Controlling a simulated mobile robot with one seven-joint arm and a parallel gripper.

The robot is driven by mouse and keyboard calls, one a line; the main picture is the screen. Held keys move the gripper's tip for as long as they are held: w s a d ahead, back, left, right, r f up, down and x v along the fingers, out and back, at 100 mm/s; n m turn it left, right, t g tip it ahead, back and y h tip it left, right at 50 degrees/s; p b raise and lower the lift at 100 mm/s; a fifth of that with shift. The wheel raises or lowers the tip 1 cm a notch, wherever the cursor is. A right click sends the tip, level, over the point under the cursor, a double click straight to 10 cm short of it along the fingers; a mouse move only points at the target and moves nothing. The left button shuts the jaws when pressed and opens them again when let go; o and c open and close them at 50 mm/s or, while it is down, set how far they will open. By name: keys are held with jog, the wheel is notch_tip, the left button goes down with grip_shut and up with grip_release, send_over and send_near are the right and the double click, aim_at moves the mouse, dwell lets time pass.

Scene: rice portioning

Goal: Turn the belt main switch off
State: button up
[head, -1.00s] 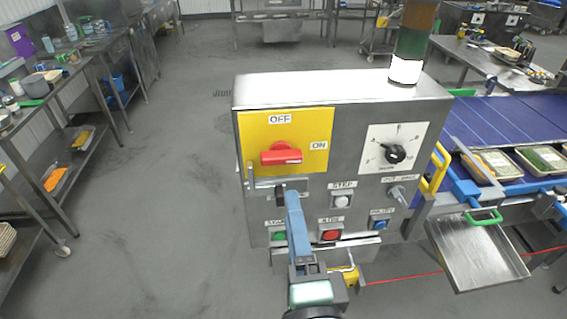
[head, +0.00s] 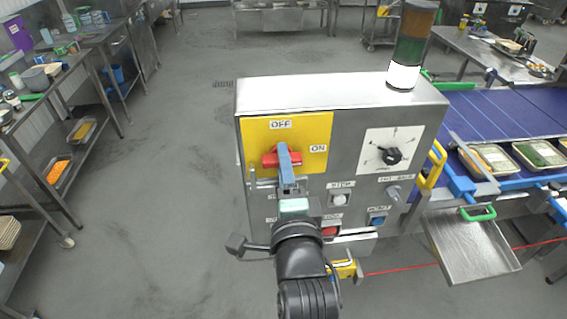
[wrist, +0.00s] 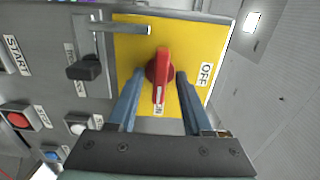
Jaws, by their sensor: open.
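The belt main switch is a red rotary handle (head: 269,160) on a yellow plate (head: 312,131) of the grey control box. The handle lies level in the head view, with OFF above it and ON to its right. In the wrist view the red handle (wrist: 160,72) has its white-marked end toward the ON label. My gripper (head: 284,155) is open, its blue fingers reaching to the switch. In the wrist view one finger is on each side of the handle, with small gaps visible. In the head view the fingers hide part of the handle.
A metal hasp bar (wrist: 118,27) with a dark padlock-like block (wrist: 84,68) sits beside the yellow plate. A black dial (head: 391,156), push buttons and a key switch (head: 394,192) share the panel. The belt (head: 500,115) with trays runs at right.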

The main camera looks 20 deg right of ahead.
grip_shut()
jog(key=shift+n, duration=0.3)
jog(key=n+b, duration=0.1)
jog(key=n, duration=0.2)
jog(key=shift+f, duration=0.1)
jog(key=n+b, duration=0.2)
jog(key=n, duration=0.3)
jog(key=n+b, duration=0.1)
jog(key=n, duration=0.4)
jog(key=shift+n+b, duration=0.7)
jog(key=shift+n, duration=1.4)
